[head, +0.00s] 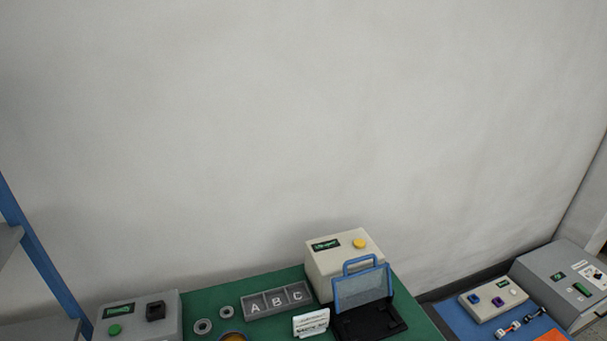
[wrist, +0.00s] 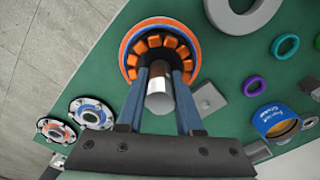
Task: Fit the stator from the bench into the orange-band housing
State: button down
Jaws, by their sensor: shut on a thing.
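In the wrist view the stator (wrist: 154,43), a dark ring with orange coils, is at the fingertips of my gripper (wrist: 160,70). The two blue-grey fingers are shut on it, with a silver cylinder (wrist: 159,96) showing between them. The orange-band housing (wrist: 126,50) shows as an orange and blue rim around the stator. The stator looks to be within this rim, but I cannot tell how deep it sits. The fingers hide the near side of both. The head view does not show my gripper.
A blue-labelled housing (wrist: 277,121), a purple ring (wrist: 254,86), a teal ring (wrist: 285,47) and a grey block (wrist: 208,98) lie to the right. Two flanged discs (wrist: 90,112) (wrist: 55,131) lie left. In the head view, an A-B-C tray (head: 277,300) and a blue-handled guard fixture (head: 362,287) stand on the green bench.

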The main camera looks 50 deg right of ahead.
jog(key=shift+f, duration=0.1)
jog(key=shift+f+b, duration=0.45)
jog(key=shift+f, duration=0.15)
jog(key=shift+f, duration=0.15)
jog(key=shift+f+b, duration=0.35)
jog(key=shift+f, duration=0.05)
jog(key=shift+f, duration=0.15)
dwell(1.5)
jog(key=c, duration=0.6)
grip_release()
jog(key=shift+o, duration=0.6)
